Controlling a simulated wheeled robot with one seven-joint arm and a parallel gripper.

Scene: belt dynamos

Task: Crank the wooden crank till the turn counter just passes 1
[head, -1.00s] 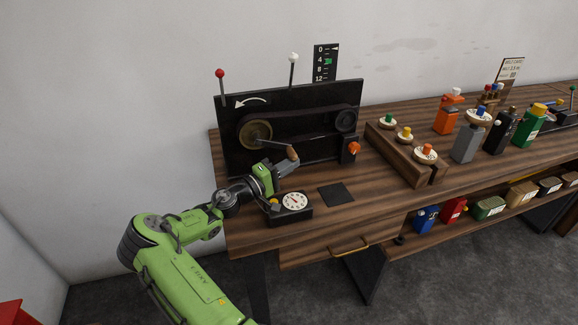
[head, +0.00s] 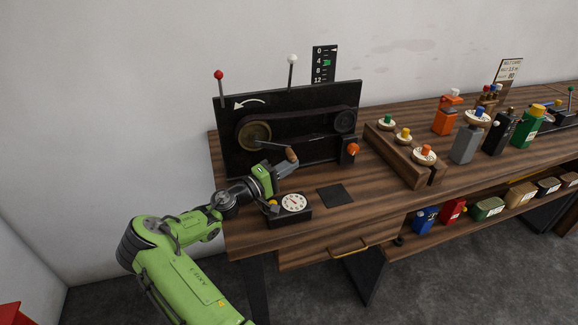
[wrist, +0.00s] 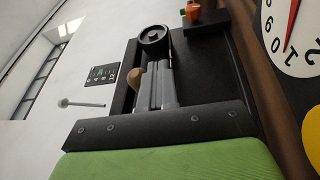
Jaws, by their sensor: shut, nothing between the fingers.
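The wooden crank handle (head: 292,155) sits at the end of a thin metal arm on the brass pulley (head: 255,135), to the pulley's lower right. My gripper (head: 291,166) is shut and empty, just below and in front of the handle. In the wrist view its shut fingers (wrist: 157,84) lie across the handle (wrist: 137,76), which shows at their side; contact cannot be told. A scale marked 0, 4, 8, 12 (head: 324,64) has a green pointer near 4. A white dial (head: 294,203) with a red hand sits at the front. Which one counts turns is unclear.
The black panel (head: 235,165) carries a belt to a dark pulley (head: 345,121), with an orange knob (head: 353,149) at its right. A white arrow on it points left. Red-topped (head: 219,75) and white-topped (head: 292,58) rods rise behind. A dark pad (head: 335,195) lies right of the dial.

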